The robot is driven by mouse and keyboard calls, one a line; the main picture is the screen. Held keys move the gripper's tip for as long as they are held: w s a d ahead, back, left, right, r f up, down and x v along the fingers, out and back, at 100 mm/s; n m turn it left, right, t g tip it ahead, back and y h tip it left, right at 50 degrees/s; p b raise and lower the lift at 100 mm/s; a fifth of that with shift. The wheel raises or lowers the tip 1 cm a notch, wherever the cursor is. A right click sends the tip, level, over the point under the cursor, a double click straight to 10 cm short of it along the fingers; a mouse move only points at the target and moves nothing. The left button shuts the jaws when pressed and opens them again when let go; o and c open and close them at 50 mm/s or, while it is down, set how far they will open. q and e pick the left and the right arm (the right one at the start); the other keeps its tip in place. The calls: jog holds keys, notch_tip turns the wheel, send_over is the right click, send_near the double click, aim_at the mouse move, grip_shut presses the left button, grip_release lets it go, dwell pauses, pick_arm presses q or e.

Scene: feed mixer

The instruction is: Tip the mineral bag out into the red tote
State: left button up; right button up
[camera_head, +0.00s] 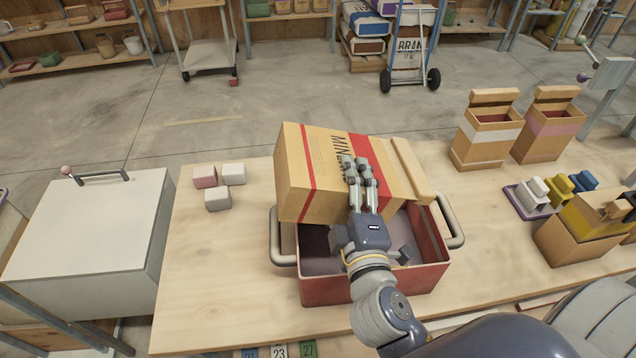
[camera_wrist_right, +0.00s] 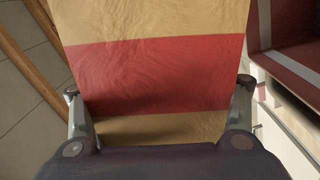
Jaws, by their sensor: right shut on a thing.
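The mineral bag (camera_head: 312,165) is tan with red bands and dark lettering. It lies tilted on its side over the back and left part of the red tote (camera_head: 374,287). My right gripper (camera_head: 361,172) is shut on the bag, its fingers across the bag's near face. In the right wrist view the bag (camera_wrist_right: 160,75) fills the space between the two fingers (camera_wrist_right: 160,115). The tote has grey handles on both sides, and its visible inside shows a greyish floor. The bag and my arm hide part of it. My left gripper is not in view.
Small pink and white blocks (camera_head: 218,198) lie left of the tote on the wooden table (camera_head: 215,290). Open bags (camera_head: 488,135) and a tray of scoops (camera_head: 537,200) stand at right. A white lidded box (camera_head: 90,225) stands left of the table.

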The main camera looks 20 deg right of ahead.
jog(key=n, duration=0.1)
jog(key=a+r+n+p, duration=0.1)
jog(key=shift+w+a+r+n+p, duration=0.1)
jog(key=shift+w+a+n+p, duration=0.1)
jog(key=shift+n+p, duration=0.1)
jog(key=shift+a, duration=0.15)
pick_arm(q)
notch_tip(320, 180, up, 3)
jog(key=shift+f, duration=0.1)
pick_arm(e)
jog(key=shift+f+n, duration=0.2)
jog(key=shift+n, duration=0.1)
jog(key=n+p, duration=0.2)
jog(key=a+n+p, duration=0.1)
jog(key=n+p, duration=0.1)
jog(key=shift+w+r, duration=0.15)
jog(key=shift+r, duration=0.2)
jog(key=shift+f+n, duration=0.1)
jog(key=shift+n, duration=0.5)
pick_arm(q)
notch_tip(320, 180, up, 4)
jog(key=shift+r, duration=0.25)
pick_arm(e)
jog(key=shift+a+f, duration=0.1)
jog(key=shift+f, duration=0.15)
jog(key=shift+n, duration=0.3)
